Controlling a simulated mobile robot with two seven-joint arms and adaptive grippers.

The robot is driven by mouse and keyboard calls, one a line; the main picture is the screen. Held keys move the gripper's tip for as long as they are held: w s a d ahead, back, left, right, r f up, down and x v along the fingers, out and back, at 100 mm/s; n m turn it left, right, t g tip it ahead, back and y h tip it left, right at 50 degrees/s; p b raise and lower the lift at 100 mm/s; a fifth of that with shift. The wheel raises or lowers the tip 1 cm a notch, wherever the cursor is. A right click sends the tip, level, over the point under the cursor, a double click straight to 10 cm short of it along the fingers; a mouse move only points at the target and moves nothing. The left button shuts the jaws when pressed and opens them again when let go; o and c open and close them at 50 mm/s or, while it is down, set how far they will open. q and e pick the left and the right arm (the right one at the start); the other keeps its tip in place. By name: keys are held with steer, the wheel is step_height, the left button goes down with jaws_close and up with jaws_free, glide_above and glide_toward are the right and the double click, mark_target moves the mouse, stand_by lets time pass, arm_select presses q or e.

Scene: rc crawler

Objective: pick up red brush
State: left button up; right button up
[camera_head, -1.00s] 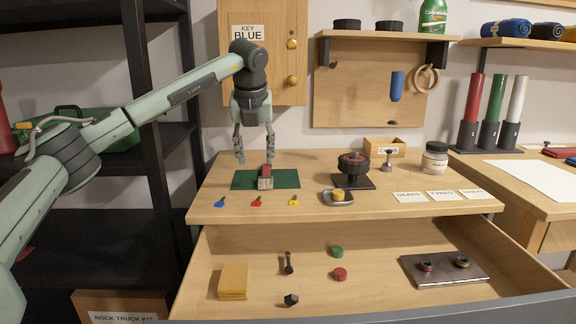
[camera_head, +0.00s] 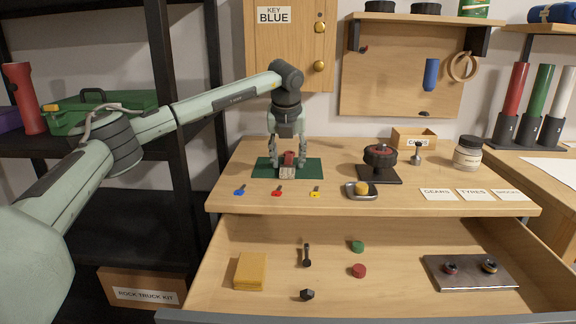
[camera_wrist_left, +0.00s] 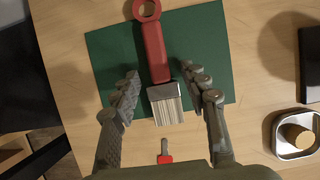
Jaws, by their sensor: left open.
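The red brush (camera_head: 288,159) lies on the green mat (camera_head: 312,168) on the bench top. In the left wrist view the brush's red handle (camera_wrist_left: 155,52) points away and its pale bristles (camera_wrist_left: 167,108) point toward my wrist. My left gripper (camera_head: 288,163) is right over the brush, pointing down. In the left wrist view the open left gripper (camera_wrist_left: 164,83) has one finger on each side of the brush, with a gap on both sides. I cannot tell the fingertips' exact height above the mat. My right gripper is in no view.
Blue (camera_head: 240,190), red (camera_head: 277,190) and yellow (camera_head: 315,191) keys lie in front of the mat. A metal dish (camera_head: 349,192) and a black stand (camera_head: 380,176) are to the right. The open drawer (camera_head: 320,295) below holds several small parts.

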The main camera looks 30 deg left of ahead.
arm_select(q)
steer(key=c, duration=0.9)
